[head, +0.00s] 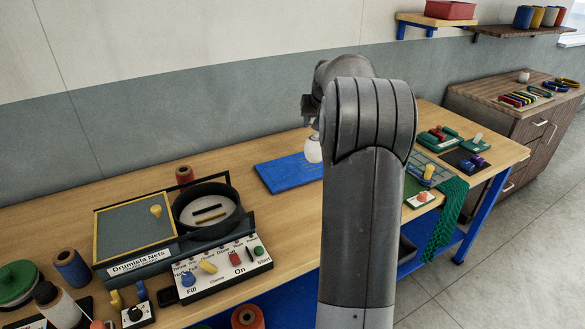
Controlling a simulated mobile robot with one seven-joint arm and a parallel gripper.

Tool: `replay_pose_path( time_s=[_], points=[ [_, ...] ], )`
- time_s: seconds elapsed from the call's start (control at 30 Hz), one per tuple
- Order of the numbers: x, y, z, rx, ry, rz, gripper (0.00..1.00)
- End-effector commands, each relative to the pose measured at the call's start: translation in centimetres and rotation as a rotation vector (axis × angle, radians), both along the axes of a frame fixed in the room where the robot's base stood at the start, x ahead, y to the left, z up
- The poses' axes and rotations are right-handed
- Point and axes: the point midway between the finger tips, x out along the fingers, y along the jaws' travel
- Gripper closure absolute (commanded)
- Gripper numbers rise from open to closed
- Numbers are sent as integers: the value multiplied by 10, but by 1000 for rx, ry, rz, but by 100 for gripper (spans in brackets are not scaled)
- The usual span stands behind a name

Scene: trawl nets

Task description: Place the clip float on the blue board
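The blue board (284,174) lies flat on the wooden workbench, left of my arm; my arm covers its right end. A white rounded float (313,151), which I take for the clip float, shows just left of my arm, its lower part overlapping the board's back edge in the picture. My gripper (316,126) is directly above it, mostly hidden behind my arm, and appears shut on the float's narrow top. I cannot tell exactly how far the float is above the board. The visible part of the board is bare.
A machine labelled "Drumlisa Nets" (142,264) with a round black pan (208,221) and a control panel (223,271) stands left of the board. A reddish spool (184,175) is behind it. Green net (447,212) and trays (440,137) lie to the right.

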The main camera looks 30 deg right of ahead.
Motion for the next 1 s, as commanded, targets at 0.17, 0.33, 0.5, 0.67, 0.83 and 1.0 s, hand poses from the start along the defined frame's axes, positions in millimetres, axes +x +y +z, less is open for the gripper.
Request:
replay_pose_path(
  time_s=[0.17,0.33,0.5,0.67,0.83,1.0],
  points=[
    [23,15,-12,-2,-2,-2,100],
    [52,41,-36,-2,-1,-1,100],
    [79,63,-57,-3,-3,-2,100],
    [92,74,-67,-3,-3,-4,100],
    [95,75,-77,-2,-2,-7,100],
    [94,76,-102,-1,-1,-6,100]
  ],
)
